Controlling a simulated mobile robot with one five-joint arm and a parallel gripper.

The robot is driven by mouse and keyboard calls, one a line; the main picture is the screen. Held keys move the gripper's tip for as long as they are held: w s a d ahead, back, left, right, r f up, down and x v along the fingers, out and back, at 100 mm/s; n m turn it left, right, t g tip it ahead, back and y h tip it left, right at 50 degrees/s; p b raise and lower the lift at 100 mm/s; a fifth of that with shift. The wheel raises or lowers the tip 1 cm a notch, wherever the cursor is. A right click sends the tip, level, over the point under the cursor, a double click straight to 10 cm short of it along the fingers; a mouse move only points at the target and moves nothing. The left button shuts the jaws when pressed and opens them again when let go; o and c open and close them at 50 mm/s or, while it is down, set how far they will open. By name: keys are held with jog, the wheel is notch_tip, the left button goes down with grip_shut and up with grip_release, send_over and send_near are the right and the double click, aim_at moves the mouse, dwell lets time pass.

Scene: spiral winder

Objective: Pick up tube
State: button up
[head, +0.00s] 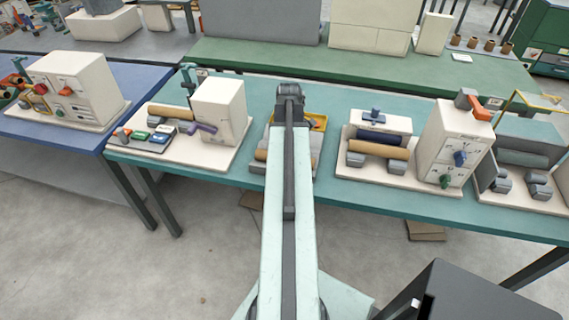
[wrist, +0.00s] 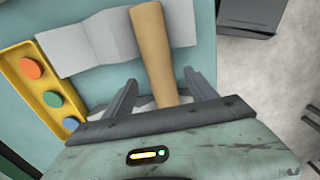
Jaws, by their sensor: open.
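A tan tube (wrist: 152,45) shows in the wrist view, its near end between the two fingers of my gripper (wrist: 160,92). The gripper is open, with a gap on each side of the tube. In the head view, my arm covers most of this spot, and only a tan end of what looks like the same tube (head: 261,155) shows left of the arm. My gripper's fingers are hidden there.
A yellow panel (wrist: 33,85) with orange and green round parts lies left of the tube. Other tan tubes rest on the station at right (head: 379,149) and the station at left (head: 171,111). A boxy machine (head: 455,145) stands right on the teal table (head: 225,185).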

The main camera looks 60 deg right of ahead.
notch_tip(320, 180, down, 4)
jog(key=shift+a+r+b, duration=0.1)
jog(key=shift+r+b, duration=0.05)
jog(key=shift+b, duration=1)
jog(key=shift+r, duration=0.2)
grip_shut()
